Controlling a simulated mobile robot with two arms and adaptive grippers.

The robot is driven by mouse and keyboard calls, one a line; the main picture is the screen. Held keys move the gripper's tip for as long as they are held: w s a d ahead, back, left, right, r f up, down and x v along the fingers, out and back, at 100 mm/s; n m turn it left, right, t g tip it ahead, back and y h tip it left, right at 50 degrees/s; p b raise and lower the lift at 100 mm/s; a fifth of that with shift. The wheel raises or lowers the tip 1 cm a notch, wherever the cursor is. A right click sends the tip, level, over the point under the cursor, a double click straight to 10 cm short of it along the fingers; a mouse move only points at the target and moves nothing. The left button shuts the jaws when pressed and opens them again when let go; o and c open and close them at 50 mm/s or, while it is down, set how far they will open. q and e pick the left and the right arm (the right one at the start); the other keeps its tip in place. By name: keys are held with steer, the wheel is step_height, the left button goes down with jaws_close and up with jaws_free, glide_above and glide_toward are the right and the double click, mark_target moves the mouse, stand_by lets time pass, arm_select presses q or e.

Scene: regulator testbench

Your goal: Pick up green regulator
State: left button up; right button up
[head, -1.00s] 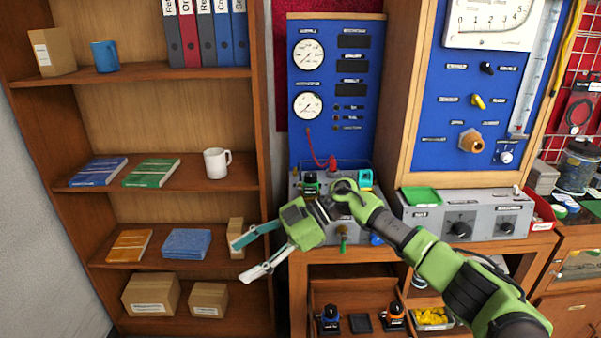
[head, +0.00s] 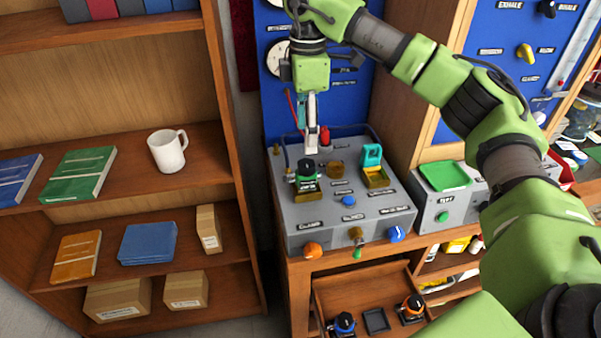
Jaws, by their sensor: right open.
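The green regulator (head: 306,169), with a black top and a green band, stands upright in the left-hand holder on the sloped top of the grey testbench unit (head: 330,215). My right gripper (head: 308,142) points down just above it, seen nearly edge-on, with its fingertips close over the black top. It is open and holds nothing. I cannot tell whether a fingertip touches the regulator. My left gripper is not in view.
A teal clamp (head: 372,154) stands open on the right of the unit. A bookshelf with a white mug (head: 168,150) is at left.

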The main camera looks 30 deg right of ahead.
mark_target(306, 164)
step_height(306, 164, down, 4)
steer(key=shift+s+f+p, duration=0.15)
steer(key=shift+f+p, duration=0.1)
steer(key=shift+p, duration=0.2)
steer(key=shift+f, duration=0.55)
step_height(306, 164, down, 4)
steer(key=p, duration=0.2)
steer(key=shift+s+a+f+p, duration=0.1)
steer(key=shift+a+f+p, duration=0.05)
steer(key=shift+p, duration=0.25)
steer(key=shift+f, duration=0.4)
steer(key=c, duration=1.4)
steer(key=shift+r, duration=0.1)
jaws_close()
